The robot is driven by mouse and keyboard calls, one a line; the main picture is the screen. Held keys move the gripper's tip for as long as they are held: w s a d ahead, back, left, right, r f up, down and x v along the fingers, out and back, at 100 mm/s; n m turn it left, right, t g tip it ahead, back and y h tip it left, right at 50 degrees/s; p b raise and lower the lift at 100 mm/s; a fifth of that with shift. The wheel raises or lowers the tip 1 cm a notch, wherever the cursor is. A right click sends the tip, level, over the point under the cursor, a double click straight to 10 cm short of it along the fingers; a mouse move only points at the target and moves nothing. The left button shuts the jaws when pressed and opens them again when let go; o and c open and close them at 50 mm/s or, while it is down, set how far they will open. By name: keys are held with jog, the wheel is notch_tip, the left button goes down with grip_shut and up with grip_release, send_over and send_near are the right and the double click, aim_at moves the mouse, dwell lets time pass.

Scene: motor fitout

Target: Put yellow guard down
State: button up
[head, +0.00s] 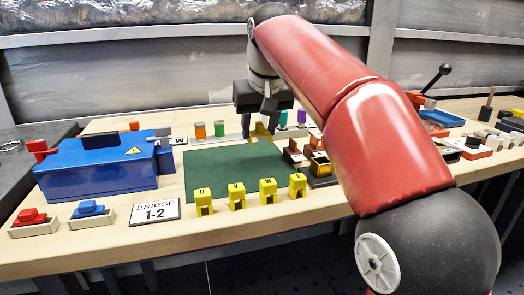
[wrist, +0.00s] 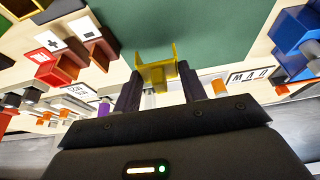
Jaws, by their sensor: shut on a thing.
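A yellow guard is held between the fingers of my gripper (head: 268,108). The guard shows in the head view (head: 261,131) and in the wrist view (wrist: 157,72). My gripper, also in the wrist view (wrist: 157,88), is shut on the guard and points down over the back part of the green mat (head: 222,176). In the head view I cannot tell whether the guard touches the mat. Several other yellow pieces stand in a row along the mat's front edge, marked with letters, such as the U piece (head: 203,201) and the V piece (head: 236,197).
A blue box with a warning sign (head: 95,165) stands left of the mat. A "BRIDGE 1-2" plate (head: 156,211) lies in front. Orange and green cylinders (head: 219,129) stand behind. Red and dark blocks (head: 296,153) crowd the mat's right side. The mat's middle is clear.

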aim_at(261, 134)
notch_tip(261, 134, down, 4)
jog(key=b, duration=0.4)
jog(key=shift+f, duration=0.25)
jog(key=shift+r, duration=0.2)
jog(key=shift+f, duration=0.15)
jog(key=o, duration=0.9)
jog(key=shift+o, duration=0.2)
jog(key=p+v, duration=0.4)
jog(key=v, duration=0.8)
jog(key=shift+s, duration=0.15)
